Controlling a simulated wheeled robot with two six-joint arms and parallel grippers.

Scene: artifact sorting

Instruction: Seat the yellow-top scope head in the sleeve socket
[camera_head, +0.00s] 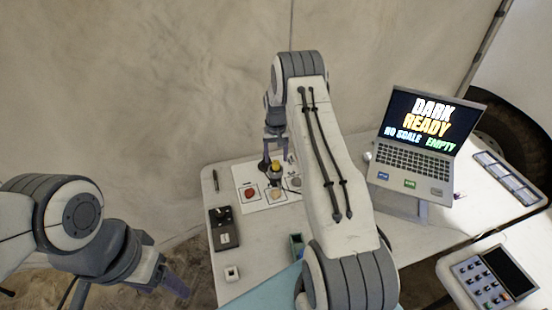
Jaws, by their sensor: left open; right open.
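A small yellow-topped piece (276,166), likely the scope head, is at the back of the white sheet on the table. My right gripper (274,150) points down just above it, open; whether its fingers straddle the piece is too small to tell. My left gripper (176,287) is open and empty, low at the left, off the table's left edge. I cannot clearly identify the sleeve socket. A small white block with a dark opening (232,273) stands at the table's front left.
A white sheet (246,176) bears a red disc (251,194) and a tan disc (275,194). A black box (224,228) lies left of centre. A laptop (415,150) stands on a raised stand at right. A keypad device (494,281) is at lower right. My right arm hides the table's middle.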

